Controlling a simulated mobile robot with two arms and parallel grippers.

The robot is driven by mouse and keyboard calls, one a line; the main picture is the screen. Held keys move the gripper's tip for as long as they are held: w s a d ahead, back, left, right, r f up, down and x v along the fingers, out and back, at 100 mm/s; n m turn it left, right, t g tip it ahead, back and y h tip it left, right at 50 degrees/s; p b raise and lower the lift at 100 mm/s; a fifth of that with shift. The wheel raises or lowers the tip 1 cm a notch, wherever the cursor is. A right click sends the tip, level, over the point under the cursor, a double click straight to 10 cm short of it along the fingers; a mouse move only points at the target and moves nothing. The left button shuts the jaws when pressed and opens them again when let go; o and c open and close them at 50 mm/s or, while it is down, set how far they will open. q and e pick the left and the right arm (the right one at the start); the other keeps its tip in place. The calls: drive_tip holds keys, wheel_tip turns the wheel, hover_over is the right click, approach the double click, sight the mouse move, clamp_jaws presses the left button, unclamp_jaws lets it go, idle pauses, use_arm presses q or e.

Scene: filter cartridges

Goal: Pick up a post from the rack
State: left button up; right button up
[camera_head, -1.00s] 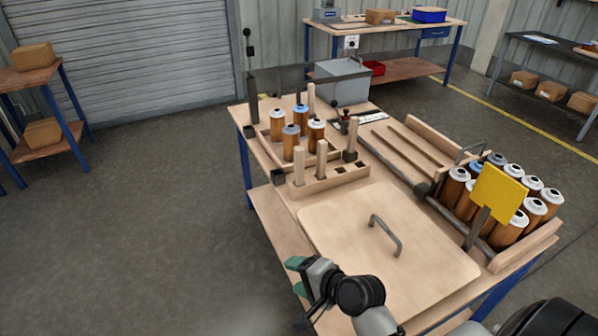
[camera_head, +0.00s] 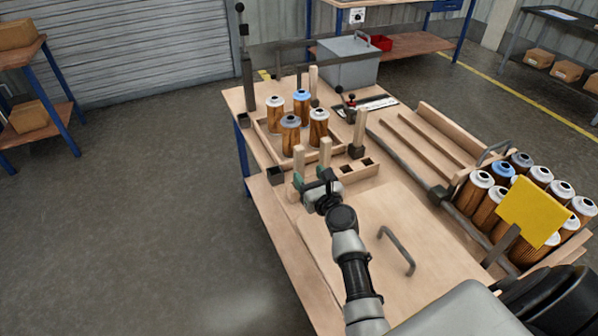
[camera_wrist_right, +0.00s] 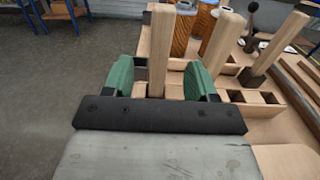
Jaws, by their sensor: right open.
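Two pale wooden posts stand upright in the wooden rack (camera_head: 352,181): the left post (camera_head: 299,158) and the right post (camera_head: 325,151). Empty square slots show to their right. My right gripper (camera_head: 313,182) is at the rack's left front. In the right wrist view the open jaws (camera_wrist_right: 161,80) have green pads to the left and right of one post (camera_wrist_right: 160,50), with gaps on both sides. The second post (camera_wrist_right: 222,43) stands just beyond the right pad. The post's foot is partly hidden by the gripper. My left gripper is not in view.
Another post (camera_head: 360,128) stands in a dark base behind the rack. Several cartridges (camera_head: 290,135) stand in a tray behind the posts. A board with a handle (camera_head: 397,250) lies in front. A crate of cartridges with a yellow plate (camera_head: 534,211) is at right.

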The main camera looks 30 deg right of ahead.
sight(301, 164)
drive_tip(key=shift+w+d+f, duration=0.1)
drive_tip(key=shift+w, duration=0.75)
drive_tip(key=w+b, duration=0.2)
drive_tip(key=w, duration=0.2)
drive_tip(key=shift+w+d, duration=0.15)
drive_tip(key=shift+w, duration=0.5)
drive_tip(key=shift+s, duration=0.1)
drive_tip(key=shift+c, duration=1.2)
drive_tip(key=c, duration=0.8)
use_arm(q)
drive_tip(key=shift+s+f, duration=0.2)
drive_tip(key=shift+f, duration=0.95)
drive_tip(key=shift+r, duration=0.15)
